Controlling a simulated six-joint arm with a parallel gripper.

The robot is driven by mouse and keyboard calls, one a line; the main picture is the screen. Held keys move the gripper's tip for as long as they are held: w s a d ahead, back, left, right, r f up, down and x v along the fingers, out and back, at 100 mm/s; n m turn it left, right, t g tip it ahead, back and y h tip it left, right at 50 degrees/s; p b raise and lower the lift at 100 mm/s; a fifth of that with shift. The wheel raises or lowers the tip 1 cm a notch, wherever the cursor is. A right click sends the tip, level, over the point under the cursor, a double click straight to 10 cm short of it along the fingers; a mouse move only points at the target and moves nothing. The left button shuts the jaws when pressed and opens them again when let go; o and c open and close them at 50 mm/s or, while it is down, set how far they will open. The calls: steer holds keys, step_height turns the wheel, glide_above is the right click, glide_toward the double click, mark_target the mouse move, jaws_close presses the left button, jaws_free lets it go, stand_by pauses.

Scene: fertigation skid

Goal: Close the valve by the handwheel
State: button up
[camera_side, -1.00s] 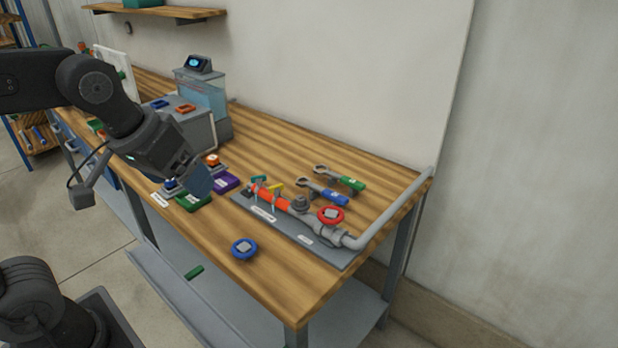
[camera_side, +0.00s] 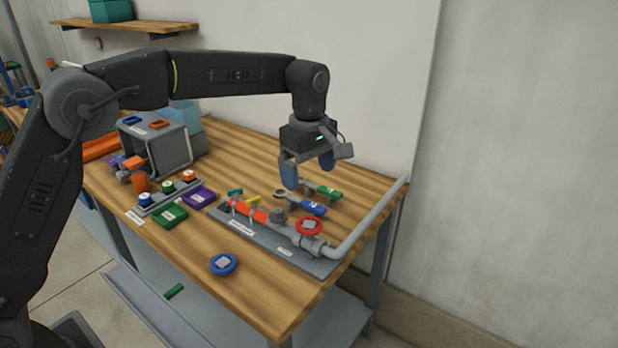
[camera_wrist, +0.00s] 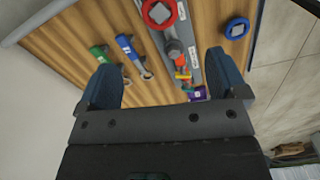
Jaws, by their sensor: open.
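The red handwheel (camera_side: 309,226) sits on the grey valve and pipe assembly near the right end of its base plate (camera_side: 318,267). It also shows at the top of the wrist view (camera_wrist: 160,13). My gripper (camera_side: 308,178) hangs pointing down above the bench, over the wrenches and behind the handwheel in the side view. Its two blue fingers are apart with nothing between them, and the wrist view (camera_wrist: 163,75) shows the same gap. A separate blue handwheel (camera_side: 223,264) lies on the bench near the front edge; the wrist view shows it too (camera_wrist: 237,28).
A blue-handled wrench (camera_side: 312,208) and a green-handled wrench (camera_side: 327,191) lie behind the pipe. A grey pipe (camera_side: 372,222) rises toward the bench's right corner. Green (camera_side: 169,215) and purple (camera_side: 199,196) trays are at left. Bare wood lies around the blue handwheel.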

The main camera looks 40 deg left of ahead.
mark_target(309, 223)
step_height(309, 223, down, 14)
steer(key=shift+r, duration=0.1)
stand_by(0.5)
steer(key=shift+c, duration=0.4)
steer(key=c, duration=0.9)
steer(key=m, duration=0.4)
steer(key=o, duration=1)
steer(key=shift+r, duration=0.1)
